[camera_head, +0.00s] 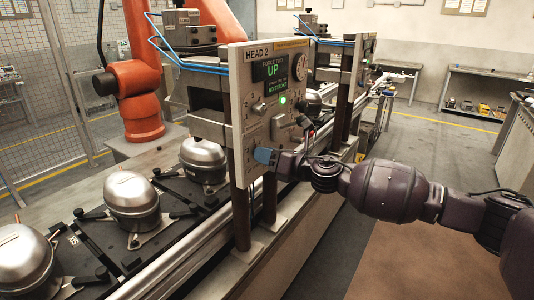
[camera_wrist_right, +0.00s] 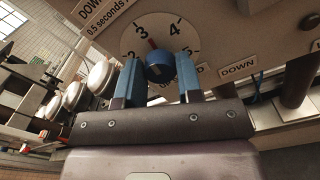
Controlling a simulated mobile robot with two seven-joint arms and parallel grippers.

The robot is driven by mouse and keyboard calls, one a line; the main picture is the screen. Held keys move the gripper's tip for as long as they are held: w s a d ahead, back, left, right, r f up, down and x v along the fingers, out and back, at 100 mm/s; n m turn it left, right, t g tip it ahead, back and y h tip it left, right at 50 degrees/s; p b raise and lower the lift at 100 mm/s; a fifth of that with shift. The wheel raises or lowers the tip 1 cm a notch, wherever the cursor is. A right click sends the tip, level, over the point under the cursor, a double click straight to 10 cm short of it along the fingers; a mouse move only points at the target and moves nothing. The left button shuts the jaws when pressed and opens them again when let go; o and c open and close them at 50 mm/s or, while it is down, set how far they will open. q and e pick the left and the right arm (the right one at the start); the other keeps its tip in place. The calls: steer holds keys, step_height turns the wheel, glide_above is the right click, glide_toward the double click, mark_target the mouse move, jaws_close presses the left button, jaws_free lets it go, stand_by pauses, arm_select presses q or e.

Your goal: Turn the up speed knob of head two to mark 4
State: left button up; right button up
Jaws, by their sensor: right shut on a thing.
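The head two panel (camera_head: 258,95) carries the sign "HEAD 2" and a lit green display reading "UP". My right gripper (camera_head: 264,156) is at the lower part of this panel. In the right wrist view the blue knob (camera_wrist_right: 160,67) sits on a round white dial (camera_wrist_right: 185,40) marked 2, 3, 4 and 5. A red pointer mark above the knob points up and slightly left, near 3. The blue fingers of my right gripper (camera_wrist_right: 158,78) are shut on the knob, one on each side. The label below the dial is mostly hidden by the fingers. My left gripper is out of view.
A "DOWN" label (camera_wrist_right: 238,70) is right of the dial. A black part with cables (camera_head: 304,120) juts from the panel above my right wrist. Silver compressors (camera_head: 132,197) stand on dark pallets to the left. An orange robot arm (camera_head: 135,85) stands behind.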

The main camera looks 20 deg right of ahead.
steer(key=shift+d+m+p, duration=0.1)
steer(key=shift+m+p, duration=3.4)
steer(key=shift+m, duration=1.8)
steer(key=o, duration=0.9)
steer(key=shift+o, duration=0.2)
steer(key=b+v, duration=0.1)
steer(key=v, duration=0.9)
steer(key=shift+s+d+b, duration=0.25)
steer(key=shift+s+b, duration=0.05)
